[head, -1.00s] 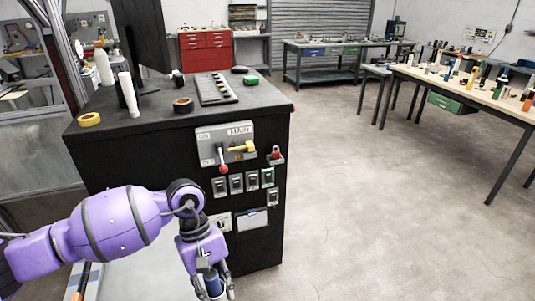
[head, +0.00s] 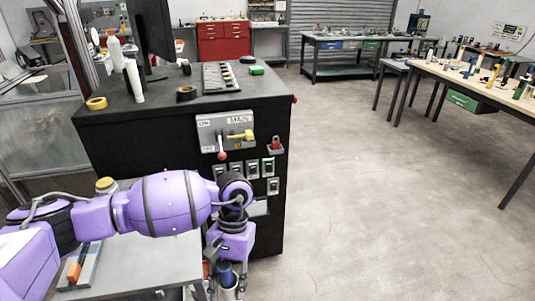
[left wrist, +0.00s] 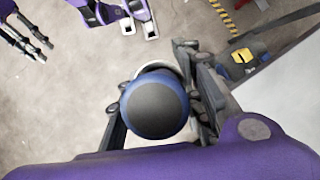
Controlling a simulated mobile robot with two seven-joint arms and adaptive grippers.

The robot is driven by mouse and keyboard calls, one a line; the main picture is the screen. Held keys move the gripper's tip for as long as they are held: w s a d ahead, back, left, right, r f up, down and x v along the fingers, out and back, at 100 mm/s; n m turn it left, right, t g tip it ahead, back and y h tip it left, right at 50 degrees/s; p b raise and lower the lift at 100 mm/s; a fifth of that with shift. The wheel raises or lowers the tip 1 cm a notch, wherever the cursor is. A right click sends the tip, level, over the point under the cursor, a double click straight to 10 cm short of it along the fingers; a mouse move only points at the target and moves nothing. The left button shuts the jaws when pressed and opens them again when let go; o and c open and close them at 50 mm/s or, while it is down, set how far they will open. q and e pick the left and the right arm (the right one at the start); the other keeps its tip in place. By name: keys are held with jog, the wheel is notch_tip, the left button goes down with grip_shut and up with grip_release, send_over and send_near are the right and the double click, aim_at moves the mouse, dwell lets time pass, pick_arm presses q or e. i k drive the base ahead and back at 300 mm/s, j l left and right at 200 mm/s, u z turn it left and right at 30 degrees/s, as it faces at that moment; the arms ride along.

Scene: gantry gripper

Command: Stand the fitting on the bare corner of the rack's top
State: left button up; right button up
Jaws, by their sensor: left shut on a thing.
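The fitting is a blue cylinder with a dark grey round end (left wrist: 155,105). My left gripper (head: 226,284) is shut on it, low in front of the black rack, below its top. The fitting also shows small and partly hidden in the head view (head: 227,272). The rack's top (head: 265,87) is black; its near right corner is bare. A monitor, a white bottle, a white tube, tape rolls and a key panel stand elsewhere on it. My right gripper (left wrist: 30,38) shows at the upper left of the left wrist view, empty, its fingers apart.
The rack's front (head: 150,150) carries a switch panel (head: 225,133) with red and yellow levers. A grey table (head: 130,268) lies under my left arm at the lower left. A workbench (head: 470,75) with many small items stands at the right. The floor between is clear.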

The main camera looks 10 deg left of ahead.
aim_at(262, 85)
jog(key=i+l, duration=0.9)
jog(key=i, duration=0.25)
jog(key=i+l+u, duration=0.15)
jog(key=i+l, duration=0.75)
jog(key=i, duration=0.3)
jog(key=u, duration=1.2)
jog(key=l, duration=0.1)
